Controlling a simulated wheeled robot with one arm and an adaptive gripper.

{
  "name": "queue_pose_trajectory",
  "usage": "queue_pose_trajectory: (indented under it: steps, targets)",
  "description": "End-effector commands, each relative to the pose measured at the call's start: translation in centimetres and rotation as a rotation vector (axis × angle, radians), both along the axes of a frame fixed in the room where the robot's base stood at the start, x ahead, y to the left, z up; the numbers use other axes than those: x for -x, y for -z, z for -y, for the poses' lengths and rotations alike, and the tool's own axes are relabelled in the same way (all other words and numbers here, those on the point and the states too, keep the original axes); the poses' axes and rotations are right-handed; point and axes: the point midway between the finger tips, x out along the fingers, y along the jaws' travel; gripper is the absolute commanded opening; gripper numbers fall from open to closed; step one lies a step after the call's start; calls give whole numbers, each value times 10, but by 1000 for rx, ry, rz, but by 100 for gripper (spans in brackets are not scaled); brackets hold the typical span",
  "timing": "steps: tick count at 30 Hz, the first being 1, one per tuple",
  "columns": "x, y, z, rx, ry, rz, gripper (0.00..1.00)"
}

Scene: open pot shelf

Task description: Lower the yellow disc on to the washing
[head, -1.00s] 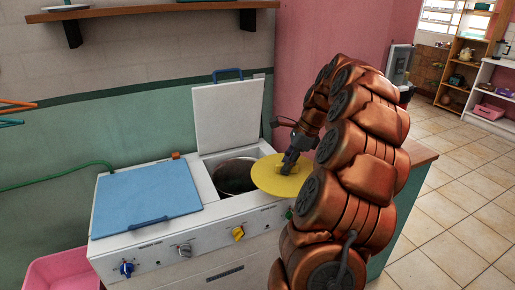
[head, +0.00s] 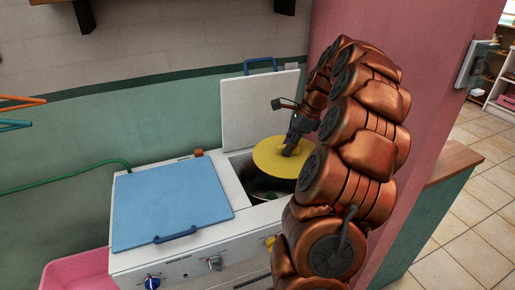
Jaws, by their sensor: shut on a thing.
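The yellow disc (head: 277,160) is held by my gripper (head: 290,147) near its middle, where a dark fingertip meets it. The disc is tilted and sits over the right-hand tub (head: 262,188) of the white washing machine (head: 200,249). It covers much of the opening, and the tub's dark inside shows below and left of it. I cannot make out the washing inside. The tub's white lid (head: 262,108) stands open behind the disc. I cannot tell how far the disc is above the rim.
A blue lid (head: 170,203) covers the left part of the machine. Knobs (head: 214,264) line its front. A pink basin (head: 78,272) stands at lower left. A green hose (head: 70,167) runs along the wall. A wooden-topped counter (head: 449,162) is at right, partly behind my arm.

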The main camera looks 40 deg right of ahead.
Motion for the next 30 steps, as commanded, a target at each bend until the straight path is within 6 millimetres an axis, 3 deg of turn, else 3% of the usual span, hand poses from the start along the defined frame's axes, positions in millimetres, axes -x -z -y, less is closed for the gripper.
queue_pose_trajectory:
  steps: [4, 12, 30]
  targets:
    - [-22, 7, 4, -4, 26, -2, 0]
    - [-60, 49, 10, -3, 100, -2, 0]
    - [-67, 91, 14, -2, 144, -3, 0]
